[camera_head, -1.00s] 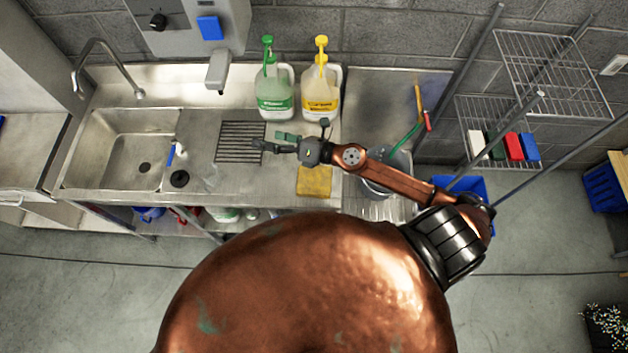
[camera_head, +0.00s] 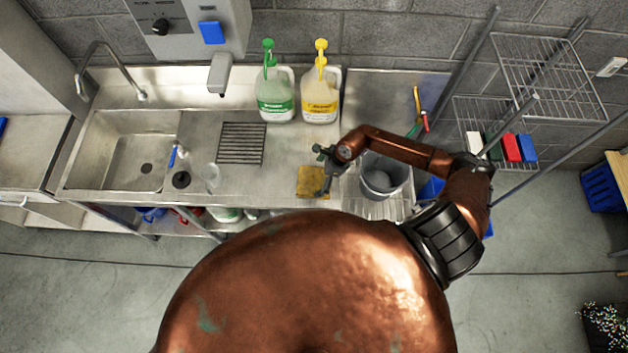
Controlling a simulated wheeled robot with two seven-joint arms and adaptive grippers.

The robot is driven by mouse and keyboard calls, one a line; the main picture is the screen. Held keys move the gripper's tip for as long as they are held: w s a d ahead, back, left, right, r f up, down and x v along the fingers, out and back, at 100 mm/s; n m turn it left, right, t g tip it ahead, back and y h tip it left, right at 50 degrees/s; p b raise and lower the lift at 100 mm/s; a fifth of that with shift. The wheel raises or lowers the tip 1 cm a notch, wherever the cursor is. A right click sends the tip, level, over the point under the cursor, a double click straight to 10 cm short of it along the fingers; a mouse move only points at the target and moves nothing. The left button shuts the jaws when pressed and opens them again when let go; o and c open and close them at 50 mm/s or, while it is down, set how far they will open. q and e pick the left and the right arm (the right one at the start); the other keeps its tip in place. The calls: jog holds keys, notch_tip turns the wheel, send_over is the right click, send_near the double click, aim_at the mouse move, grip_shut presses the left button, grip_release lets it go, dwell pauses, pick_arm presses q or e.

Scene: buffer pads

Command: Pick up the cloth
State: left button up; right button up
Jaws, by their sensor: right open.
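A yellow-brown square cloth (camera_head: 308,181) lies flat on the steel counter near its front edge, to the right of the drain grate. My right gripper (camera_head: 322,184) is open and points down over the right part of the cloth, hiding some of it. I cannot tell whether the fingertips touch the cloth. My left gripper does not show.
A bucket (camera_head: 384,178) stands right of the cloth, close to my right arm. A green-labelled jug (camera_head: 276,97) and a yellow-labelled jug (camera_head: 320,97) stand at the back. A drain grate (camera_head: 241,143) and a clear cup (camera_head: 212,174) are to the left, beyond them the sink (camera_head: 125,150).

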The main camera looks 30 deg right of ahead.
aim_at(315, 182)
jog(key=shift+x, duration=1.3)
jog(key=shift+c, duration=0.4)
jog(key=c, duration=0.8)
